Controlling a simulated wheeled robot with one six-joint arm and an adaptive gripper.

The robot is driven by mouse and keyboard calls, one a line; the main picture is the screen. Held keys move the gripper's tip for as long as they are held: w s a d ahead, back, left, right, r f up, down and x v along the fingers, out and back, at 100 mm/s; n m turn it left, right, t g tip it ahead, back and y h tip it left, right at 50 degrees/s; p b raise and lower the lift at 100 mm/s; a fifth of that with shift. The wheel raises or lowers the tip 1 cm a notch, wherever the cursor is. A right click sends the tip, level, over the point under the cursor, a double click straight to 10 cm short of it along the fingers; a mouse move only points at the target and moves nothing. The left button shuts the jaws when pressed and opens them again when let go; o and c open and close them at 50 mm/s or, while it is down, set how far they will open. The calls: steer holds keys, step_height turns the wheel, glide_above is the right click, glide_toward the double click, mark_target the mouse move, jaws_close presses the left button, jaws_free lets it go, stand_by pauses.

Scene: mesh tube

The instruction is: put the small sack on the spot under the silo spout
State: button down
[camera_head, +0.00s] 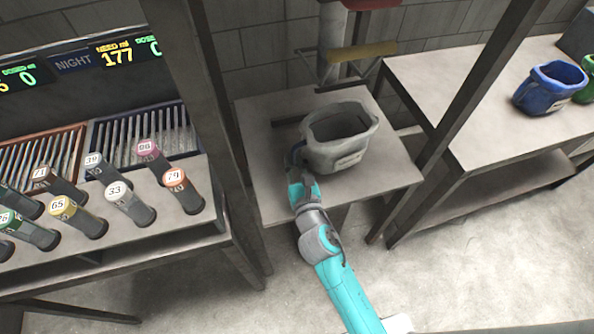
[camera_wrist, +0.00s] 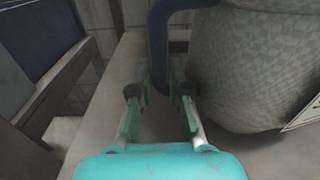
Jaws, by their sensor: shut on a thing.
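The grey sack (camera_head: 340,157), open at the top with a pale label on its front, stands on a small grey table (camera_head: 270,196). It also shows large at the right of the wrist view (camera_wrist: 258,70), with a woven surface and a blue strap handle (camera_wrist: 158,45). My gripper (camera_head: 298,160) is at the sack's left side. In the wrist view, the fingers of my gripper (camera_wrist: 160,92) are on either side of the strap, shut on it. The spout (camera_head: 331,45) hangs behind and above the sack. The marked spot under it is not clearly visible; the sack may hide it.
Dark posts (camera_head: 205,110) and (camera_head: 480,85) flank the table. A yellow lever (camera_head: 360,52) juts out by the spout. At right, a bench (camera_head: 460,115) bears a blue sack (camera_head: 548,90) and a green one (camera_head: 588,85). At left, several numbered tubes (camera_head: 130,205) stand on another bench.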

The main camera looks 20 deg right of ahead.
steer(key=w, duration=0.9)
steer(key=shift+w, duration=0.25)
steer(key=shift+w+f, duration=0.4)
steer(key=shift+f, duration=0.65)
steer(key=c, duration=1)
jaws_free()
steer(key=shift+c, duration=0.2)
steer(key=shift+s, duration=0.1)
steer(key=s, duration=1.2)
steer(key=shift+a, duration=0.1)
